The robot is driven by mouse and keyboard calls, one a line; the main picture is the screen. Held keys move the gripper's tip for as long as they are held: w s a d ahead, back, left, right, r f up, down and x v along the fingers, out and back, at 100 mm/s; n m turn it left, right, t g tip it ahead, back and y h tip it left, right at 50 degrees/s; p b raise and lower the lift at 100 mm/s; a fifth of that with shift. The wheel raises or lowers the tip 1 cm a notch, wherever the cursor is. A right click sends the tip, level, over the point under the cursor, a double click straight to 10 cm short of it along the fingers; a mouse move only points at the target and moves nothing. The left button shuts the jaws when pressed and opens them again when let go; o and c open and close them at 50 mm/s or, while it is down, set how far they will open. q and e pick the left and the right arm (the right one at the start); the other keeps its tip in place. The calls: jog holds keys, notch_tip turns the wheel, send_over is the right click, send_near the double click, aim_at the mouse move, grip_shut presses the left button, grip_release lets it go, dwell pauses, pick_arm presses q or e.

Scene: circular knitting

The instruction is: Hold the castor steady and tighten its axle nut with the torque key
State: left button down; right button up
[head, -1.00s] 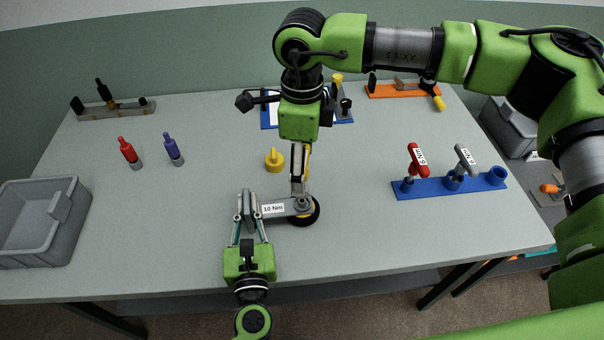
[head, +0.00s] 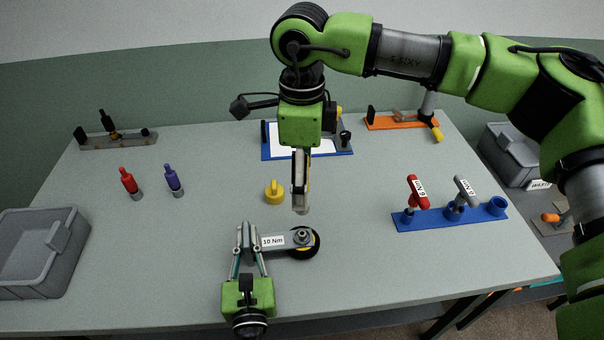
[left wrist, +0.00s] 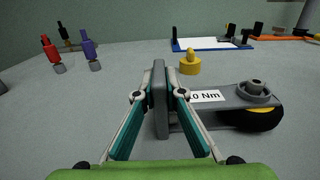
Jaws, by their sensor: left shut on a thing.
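The castor (head: 274,241) lies on the table, its grey bracket labelled "10 Nm". Its wheel, dark with a yellow part, and the axle nut (head: 303,237) are at the right end. My left gripper (head: 248,240) is shut on the castor's upright plate, which shows between its fingers in the left wrist view (left wrist: 160,95). My right gripper (head: 300,185) points down above and behind the nut, apart from it. Its fingers are seen edge-on with a yellow strip beside them; I cannot tell whether they hold a key. A red key (head: 417,191) and a grey key (head: 465,190) stand in the blue rack (head: 432,217).
The rack's right socket (head: 497,205) is empty. A yellow knobbed piece (head: 275,193) stands behind the castor. Red (head: 130,183) and purple (head: 173,181) bottles stand left. A grey bin (head: 40,252) is at the left edge. The table between castor and rack is clear.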

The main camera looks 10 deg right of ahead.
jog(key=n, duration=0.2)
jog(key=f+n, duration=0.1)
jog(key=n, duration=0.2)
jog(key=shift+f, duration=0.15)
jog(key=n, duration=0.3)
jog(key=f+n, duration=0.1)
jog(key=n, duration=0.2)
jog(key=shift+f, duration=0.2)
jog(key=shift+f, duration=2.3)
jog(key=shift+f, duration=1.15)
